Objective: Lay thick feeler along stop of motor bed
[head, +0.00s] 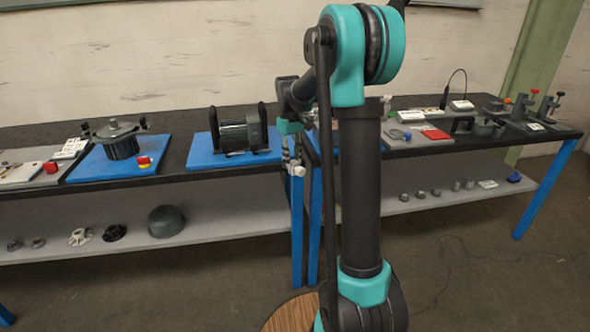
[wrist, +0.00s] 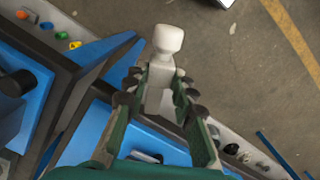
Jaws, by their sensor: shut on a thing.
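My gripper (head: 291,158) hangs in front of the benches, left of my arm's column in the head view. It is shut on a pale grey piece with a blocky knob (wrist: 168,40), which sticks out past the fingertips in the wrist view. It looks like the thick feeler, but I cannot be sure. The piece also shows as a small whitish end (head: 299,171) in the head view. A dark grey motor (head: 240,134) sits on a blue board (head: 198,158), left of my gripper. This may be the motor bed; I cannot make out its stop.
A dark pot-like unit (head: 121,140) stands on another blue board (head: 85,169) at left. The right bench carries a red piece (head: 436,134) and clamp-like fixtures (head: 520,108). Lower shelves hold round parts, including a dark dome (head: 166,221). My arm hides part of the right bench.

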